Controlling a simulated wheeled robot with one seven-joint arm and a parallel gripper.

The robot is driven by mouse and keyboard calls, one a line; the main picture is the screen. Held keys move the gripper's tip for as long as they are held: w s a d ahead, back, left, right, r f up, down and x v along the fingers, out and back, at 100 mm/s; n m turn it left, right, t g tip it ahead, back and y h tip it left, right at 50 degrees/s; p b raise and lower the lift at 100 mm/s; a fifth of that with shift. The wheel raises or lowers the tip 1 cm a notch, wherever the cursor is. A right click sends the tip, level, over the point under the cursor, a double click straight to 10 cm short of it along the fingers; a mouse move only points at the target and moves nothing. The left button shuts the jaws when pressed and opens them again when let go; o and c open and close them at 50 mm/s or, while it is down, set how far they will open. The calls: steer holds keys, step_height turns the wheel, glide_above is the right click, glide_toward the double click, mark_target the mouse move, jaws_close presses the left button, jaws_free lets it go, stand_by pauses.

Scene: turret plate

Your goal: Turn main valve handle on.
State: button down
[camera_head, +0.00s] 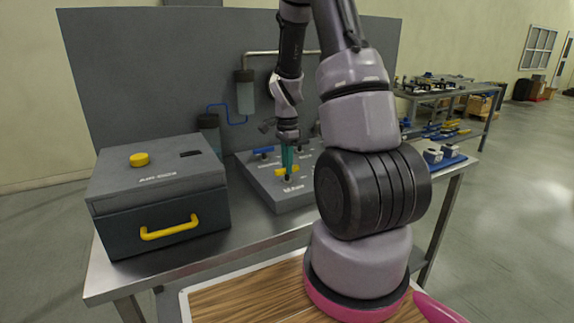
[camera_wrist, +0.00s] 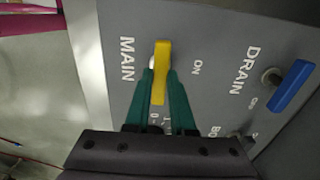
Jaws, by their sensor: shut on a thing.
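The main valve handle is a yellow lever (camera_wrist: 161,62) on a grey panel (camera_wrist: 215,35), between the words MAIN and ON in the wrist view. In the head view the yellow handle (camera_head: 294,169) shows near the front of the sloped panel. My gripper (camera_wrist: 161,88) has green fingers, one on each side of the lever, and is shut on it. The lever's lower end is between the fingers and its upper end sticks out past them. In the head view my gripper (camera_head: 288,174) comes down from above onto the handle.
A blue DRAIN handle (camera_wrist: 292,86) is to the right in the wrist view. A grey box (camera_head: 160,190) with a yellow knob and yellow pull stands left of the panel on the metal table (camera_head: 190,257). An upright grey board (camera_head: 160,70) stands behind.

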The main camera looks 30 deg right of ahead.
steer(key=shift+n, duration=0.3)
steer(key=n, duration=0.3)
steer(key=shift+n, duration=0.3)
steer(key=n, duration=0.4)
steer(key=shift+n, duration=0.3)
steer(key=n, duration=0.4)
steer(key=shift+n, duration=2.5)
steer(key=c, duration=0.8)
jaws_free()
steer(key=shift+o, duration=0.2)
